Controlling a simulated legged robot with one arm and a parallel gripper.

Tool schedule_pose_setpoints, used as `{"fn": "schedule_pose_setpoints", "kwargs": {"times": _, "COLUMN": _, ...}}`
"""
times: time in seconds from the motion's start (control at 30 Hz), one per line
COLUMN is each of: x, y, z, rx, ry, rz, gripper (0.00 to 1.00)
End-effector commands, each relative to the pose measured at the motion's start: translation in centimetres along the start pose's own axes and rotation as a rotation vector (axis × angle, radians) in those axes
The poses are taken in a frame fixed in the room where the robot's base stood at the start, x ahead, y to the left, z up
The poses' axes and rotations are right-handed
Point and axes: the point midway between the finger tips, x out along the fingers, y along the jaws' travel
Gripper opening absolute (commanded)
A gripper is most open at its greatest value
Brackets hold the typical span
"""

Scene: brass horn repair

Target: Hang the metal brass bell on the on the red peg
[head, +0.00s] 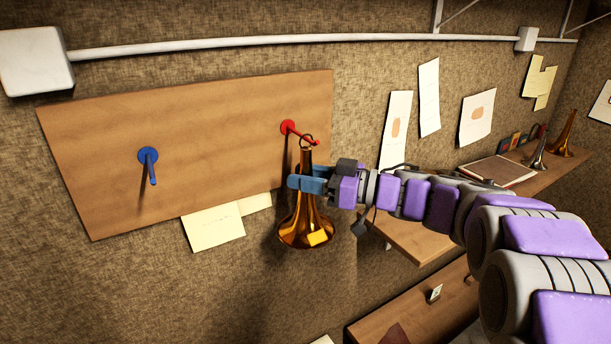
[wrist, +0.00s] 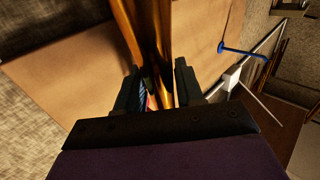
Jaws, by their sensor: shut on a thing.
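The brass bell (head: 306,222) hangs mouth down, with a ring at its top, in front of the wooden board. My gripper (head: 304,183) is shut on its narrow neck. The red peg (head: 289,128) sticks out of the right part of the board. The bell's ring is at the peg's tip in the head view; I cannot tell whether the ring is around the peg or only in front of it. In the wrist view, the brass neck (wrist: 158,45) runs between my gripper's fingers (wrist: 158,88). The red peg is not clearly seen there.
The wooden board (head: 220,110) also carries a blue peg (head: 149,160) at left, which shows in the wrist view (wrist: 240,51). A white pipe (head: 290,41) runs above the board. At right, a shelf (head: 545,178) holds other horns (head: 564,137). A small wooden ledge (head: 420,238) lies below my arm.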

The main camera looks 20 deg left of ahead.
Motion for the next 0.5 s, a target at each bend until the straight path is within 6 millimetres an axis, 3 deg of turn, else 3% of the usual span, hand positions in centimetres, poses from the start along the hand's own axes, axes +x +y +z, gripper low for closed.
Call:
{"fn": "schedule_pose_setpoints", "kwargs": {"times": 0.37, "x": -0.01, "y": 0.00, "z": -0.05, "rx": 0.000, "ry": 0.001, "rz": 0.000, "gripper": 0.00}}
{"fn": "schedule_pose_setpoints", "kwargs": {"times": 0.4, "x": -0.01, "y": 0.00, "z": -0.05, "rx": 0.000, "ry": 0.001, "rz": 0.000, "gripper": 0.41}}
{"fn": "schedule_pose_setpoints", "kwargs": {"times": 0.5, "x": -0.01, "y": 0.01, "z": -0.03, "rx": 0.000, "ry": 0.001, "rz": 0.000, "gripper": 0.50}}
